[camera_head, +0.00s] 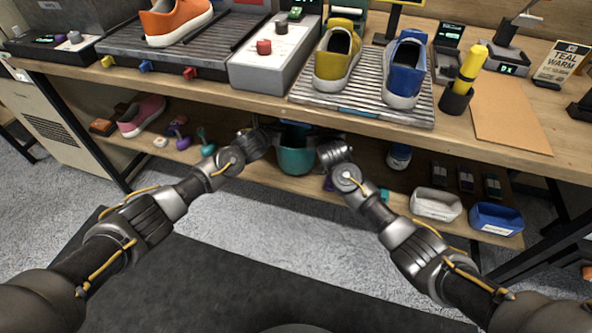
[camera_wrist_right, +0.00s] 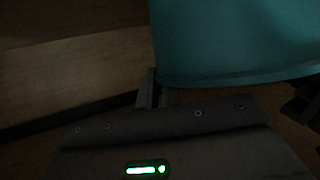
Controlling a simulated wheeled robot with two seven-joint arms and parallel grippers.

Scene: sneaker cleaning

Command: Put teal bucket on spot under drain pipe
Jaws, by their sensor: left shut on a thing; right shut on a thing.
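The teal bucket (camera_head: 296,159) is under the tabletop at the lower shelf, between my two grippers. My left gripper (camera_head: 272,132) is at its left side and my right gripper (camera_head: 318,135) is at its right side, both shut on it near the rim. In the right wrist view the bucket's teal wall (camera_wrist_right: 235,40) fills the upper right, close to the gripper's finger (camera_wrist_right: 150,90). The tabletop edge hides part of the bucket's top. I cannot tell whether its base touches the shelf. The drain pipe and the spot under it cannot be made out.
The lower shelf (camera_head: 262,172) also holds a pink shoe (camera_head: 141,115), brushes (camera_head: 206,142) at left, and a white bin (camera_head: 436,204) and a blue bin (camera_head: 496,218) at right. The tabletop (camera_head: 330,112) overhangs the bucket and carries a drain rack (camera_head: 365,108) with two shoes.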

